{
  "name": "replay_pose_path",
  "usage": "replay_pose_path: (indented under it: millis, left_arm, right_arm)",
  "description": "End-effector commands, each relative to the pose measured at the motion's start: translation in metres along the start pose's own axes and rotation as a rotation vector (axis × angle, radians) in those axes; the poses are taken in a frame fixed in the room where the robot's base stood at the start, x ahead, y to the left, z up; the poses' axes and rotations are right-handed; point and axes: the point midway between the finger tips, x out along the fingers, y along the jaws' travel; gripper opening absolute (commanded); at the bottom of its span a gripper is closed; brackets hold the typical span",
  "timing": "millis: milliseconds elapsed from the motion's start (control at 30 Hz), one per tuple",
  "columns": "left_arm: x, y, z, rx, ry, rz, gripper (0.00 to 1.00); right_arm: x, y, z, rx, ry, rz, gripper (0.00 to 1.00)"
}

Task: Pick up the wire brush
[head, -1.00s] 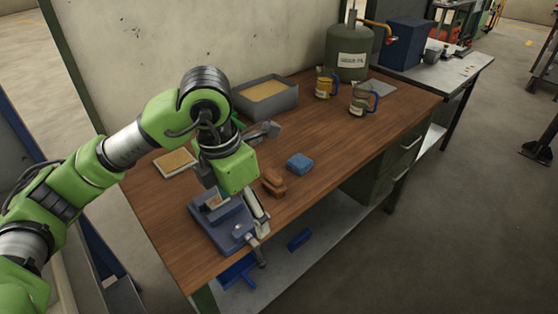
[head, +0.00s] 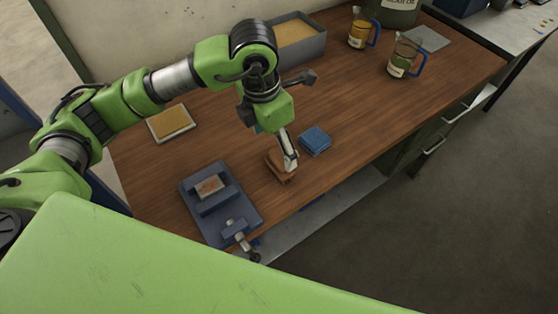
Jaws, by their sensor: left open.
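A brown block-shaped object (head: 274,163) lies on the wooden bench; it looks like the wire brush, though its bristles cannot be made out. My left gripper (head: 290,163) points down right over it. A pale finger overlaps the brown object's right side in the head view; whether they touch cannot be told. The left gripper is open, and its far finger is hidden. The brown object rests on the bench top. My right gripper is not in view.
A blue vise (head: 222,205) holding a small plate stands at the bench's near edge. A blue block (head: 315,140) lies close right of the gripper. A tan-topped tray (head: 171,123), a grey bin (head: 315,47) and two jugs (head: 403,58) stand farther back.

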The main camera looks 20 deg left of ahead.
Motion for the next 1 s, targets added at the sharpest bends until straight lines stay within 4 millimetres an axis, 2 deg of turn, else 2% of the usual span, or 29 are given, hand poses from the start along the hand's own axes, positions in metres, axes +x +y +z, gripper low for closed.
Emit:
replay_pose_path:
  millis: [200,300,433,600,700,867,1000]
  left_arm:
    - [0.017,-0.001,0.0,0.002,-0.001,-0.001,0.78]
    - [0.025,-0.004,-0.001,0.002,0.003,-0.002,0.78]
    - [0.044,-0.01,-0.003,0.002,0.004,-0.003,0.78]
    - [0.064,-0.008,-0.001,0.001,-0.001,-0.001,0.78]
    - [0.068,-0.008,-0.001,0.001,-0.002,0.0,0.78]
    - [0.068,-0.008,-0.001,0.002,-0.002,0.0,0.78]
    - [0.068,-0.008,-0.001,0.002,-0.002,0.0,0.42]
  right_arm:
    - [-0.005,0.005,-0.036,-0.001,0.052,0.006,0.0]
    - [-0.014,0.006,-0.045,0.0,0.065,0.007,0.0]
    - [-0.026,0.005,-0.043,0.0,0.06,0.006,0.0]
    - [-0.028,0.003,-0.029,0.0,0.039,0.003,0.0]
    - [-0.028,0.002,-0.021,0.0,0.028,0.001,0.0]
    - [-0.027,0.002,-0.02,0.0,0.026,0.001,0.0]
    - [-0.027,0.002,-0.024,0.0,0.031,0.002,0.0]
